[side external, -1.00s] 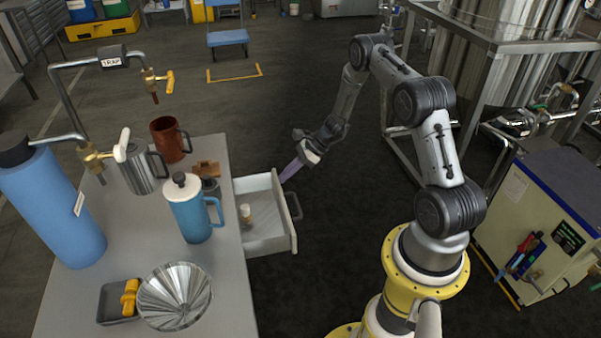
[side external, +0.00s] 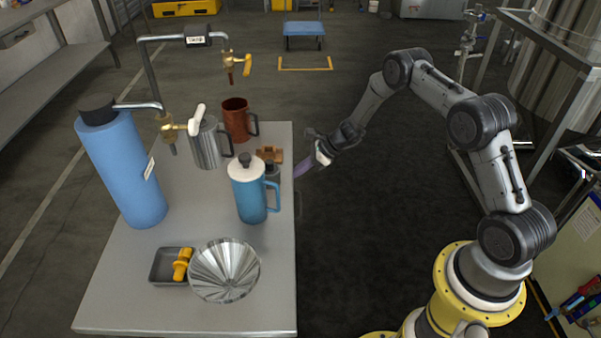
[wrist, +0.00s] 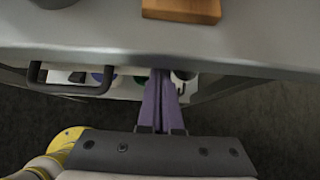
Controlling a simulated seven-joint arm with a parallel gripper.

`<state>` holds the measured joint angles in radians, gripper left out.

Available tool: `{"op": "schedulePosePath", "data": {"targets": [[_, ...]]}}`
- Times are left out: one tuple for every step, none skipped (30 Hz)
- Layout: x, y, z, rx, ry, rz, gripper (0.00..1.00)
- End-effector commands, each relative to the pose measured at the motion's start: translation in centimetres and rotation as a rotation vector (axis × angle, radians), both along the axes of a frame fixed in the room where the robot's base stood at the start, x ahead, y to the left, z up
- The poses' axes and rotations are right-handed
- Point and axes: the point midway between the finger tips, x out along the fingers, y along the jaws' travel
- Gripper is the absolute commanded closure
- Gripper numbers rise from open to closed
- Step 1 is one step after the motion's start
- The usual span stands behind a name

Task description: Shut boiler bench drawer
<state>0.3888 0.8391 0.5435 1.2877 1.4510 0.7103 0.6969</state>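The boiler bench (side external: 200,285) has a grey top. No drawer box sticks out past its right edge in the side view; only a faint dark handle (side external: 298,205) shows there. My gripper (side external: 299,172) is at the bench's right edge, beside the blue jug. In the wrist view its purple fingers (wrist: 161,80) are together, with tips at the front below the top. I see nothing held. Whether the drawer is fully flush is hard to tell.
On the bench stand a blue jug (side external: 251,196), a steel mug (side external: 207,147), a brown mug (side external: 236,122), a blue cylinder (side external: 125,175), a fluted bowl (side external: 224,283) and a grey tray (side external: 160,268). A wooden block (wrist: 182,9) lies near the edge.

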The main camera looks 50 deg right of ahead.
Motion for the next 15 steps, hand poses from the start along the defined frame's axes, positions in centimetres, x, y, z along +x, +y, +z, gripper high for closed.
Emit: {"op": "schedulePosePath", "data": {"targets": [[0.37,0.62,0.16,0.005,-0.006,0.008,1.0],[0.39,0.65,0.17,0.006,-0.007,0.008,1.0],[0.41,0.69,0.18,0.005,-0.007,0.008,1.0],[0.42,0.7,0.19,0.006,-0.008,0.008,1.0],[0.44,0.7,0.21,0.006,-0.008,0.008,1.0],[0.46,0.71,0.22,0.007,-0.009,0.008,1.0],[0.47,0.72,0.22,0.007,-0.009,0.008,1.0],[0.48,0.71,0.23,0.007,-0.01,0.008,1.0],[0.49,0.71,0.24,0.007,-0.01,0.008,1.0],[0.47,0.68,0.26,0.008,-0.01,0.008,1.0],[0.44,0.62,0.27,0.008,-0.01,0.007,1.0],[0.34,0.48,0.28,0.008,-0.01,0.007,1.0],[0.21,0.32,0.29,0.008,-0.011,0.006,1.0],[0.03,0.12,0.29,0.008,-0.01,0.006,1.0],[-0.29,-0.23,0.29,0.007,-0.01,0.005,1.0]]}}
